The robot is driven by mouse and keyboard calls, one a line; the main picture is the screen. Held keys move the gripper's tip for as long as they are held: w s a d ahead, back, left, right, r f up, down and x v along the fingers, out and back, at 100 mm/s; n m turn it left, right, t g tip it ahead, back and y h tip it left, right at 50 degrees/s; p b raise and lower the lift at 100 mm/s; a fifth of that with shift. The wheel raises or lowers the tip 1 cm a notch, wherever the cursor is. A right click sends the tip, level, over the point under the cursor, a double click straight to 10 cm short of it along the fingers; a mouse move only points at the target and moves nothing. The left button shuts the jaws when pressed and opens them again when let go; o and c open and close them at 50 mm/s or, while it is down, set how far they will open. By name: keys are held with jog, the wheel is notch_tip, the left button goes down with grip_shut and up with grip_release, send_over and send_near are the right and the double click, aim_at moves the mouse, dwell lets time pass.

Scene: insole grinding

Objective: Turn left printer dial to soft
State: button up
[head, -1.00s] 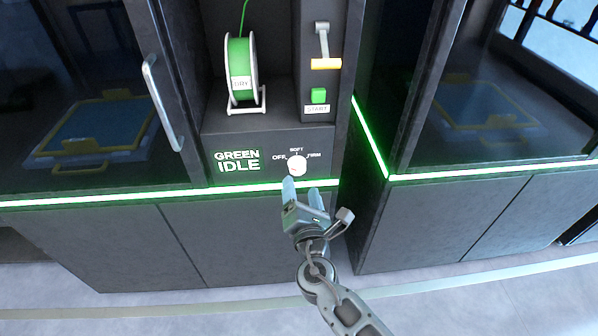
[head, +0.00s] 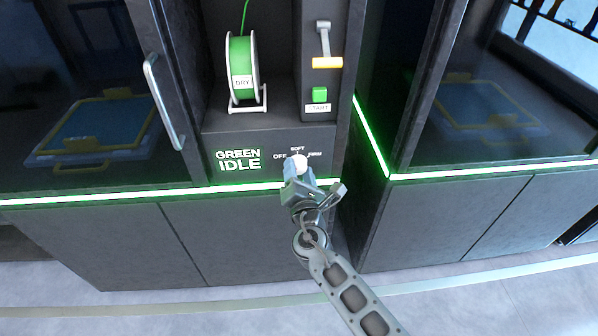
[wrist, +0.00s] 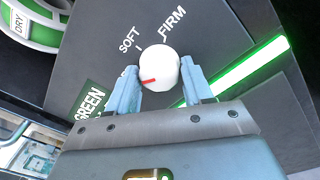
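The left printer's dial (head: 297,163) is a round white knob on the dark front panel. It also shows in the wrist view (wrist: 160,65). Its red mark points to the lower left there, away from the SOFT label (wrist: 128,39) and the FIRM label (wrist: 172,25). In the head view, OFF is left of the dial, SOFT above and FIRM at right. My gripper (wrist: 160,92) is open, with one pale blue finger at each side of the dial's near edge. I cannot tell whether either finger touches it. The OFF label is hidden in the wrist view.
A "GREEN IDLE" display (head: 238,160) is left of the dial. A green START button (head: 319,95) and a lever with a yellow end (head: 326,62) are above right. A green spool (head: 241,68) stands above. A glowing green strip (head: 150,193) runs below the panel.

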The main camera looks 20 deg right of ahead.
jog(key=c, duration=0.6)
jog(key=shift+c, duration=0.2)
jog(key=shift+f+b, duration=0.1)
jog(key=shift+b, duration=0.3)
jog(key=shift+f+m+b, duration=0.2)
jog(key=shift+m+b, duration=0.8)
jog(key=shift+b, duration=0.1)
jog(key=m+b, duration=0.3)
jog(key=b, duration=0.1)
jog(key=shift+m, duration=0.3)
jog(key=m+b, duration=0.4)
jog(key=b, duration=0.1)
jog(key=shift+r+m, duration=0.1)
jog(key=shift+m, duration=0.3)
jog(key=shift+r+m+b, duration=0.1)
jog(key=shift+m+b, duration=0.6)
jog(key=shift+b, duration=0.1)
jog(key=shift+r, duration=0.1)
